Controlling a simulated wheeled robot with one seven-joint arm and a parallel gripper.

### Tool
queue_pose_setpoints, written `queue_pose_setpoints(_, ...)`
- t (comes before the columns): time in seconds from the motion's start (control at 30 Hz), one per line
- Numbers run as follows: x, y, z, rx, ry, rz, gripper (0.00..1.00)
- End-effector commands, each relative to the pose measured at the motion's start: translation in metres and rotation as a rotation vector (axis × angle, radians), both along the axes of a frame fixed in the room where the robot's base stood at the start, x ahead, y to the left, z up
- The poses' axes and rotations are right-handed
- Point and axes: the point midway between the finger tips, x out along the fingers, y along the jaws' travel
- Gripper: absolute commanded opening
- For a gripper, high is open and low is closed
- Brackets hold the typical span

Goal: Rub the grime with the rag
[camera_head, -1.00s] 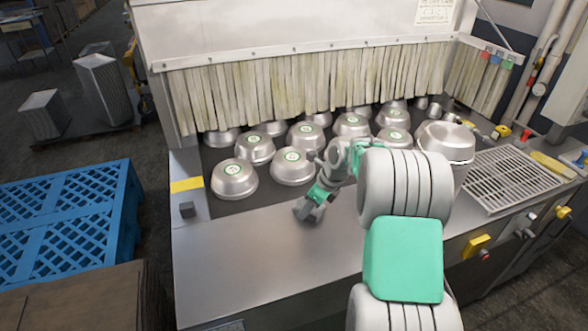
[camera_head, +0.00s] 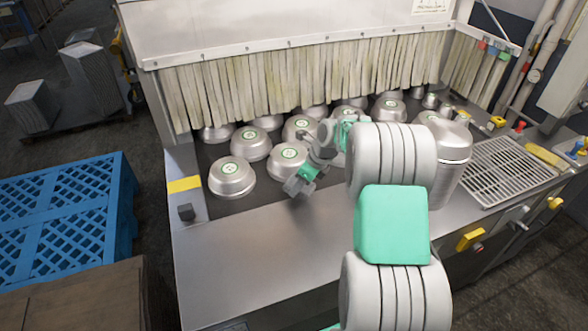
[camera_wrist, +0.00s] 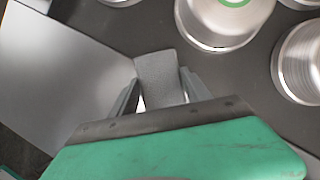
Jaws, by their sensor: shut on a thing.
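The rag sticks out past the fingertips over the line between the bright steel ledge (camera_wrist: 65,75) and the dark belt (camera_wrist: 130,30). I cannot tell whether the rag touches the surface. I cannot make out any grime in either view; the gripper and rag may hide it.
Several upturned steel pans (camera_head: 232,178) stand on the belt, close beyond my gripper. A tall pan stack (camera_head: 452,160) and a slotted grate (camera_head: 508,172) are at right. A strip curtain (camera_head: 300,80) hangs behind. The front steel ledge (camera_head: 260,250) is clear.

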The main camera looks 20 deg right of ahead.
Motion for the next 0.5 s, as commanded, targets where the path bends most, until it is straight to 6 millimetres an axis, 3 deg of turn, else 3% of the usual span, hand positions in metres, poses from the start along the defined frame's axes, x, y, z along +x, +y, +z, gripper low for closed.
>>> queue_pose_setpoints(0.2, 0.001, 0.001, 0.023, -0.001, -0.002, 0.002, 0.18)
queue_pose_setpoints(0.5, 0.001, 0.002, 0.042, -0.001, -0.002, 0.004, 0.18)
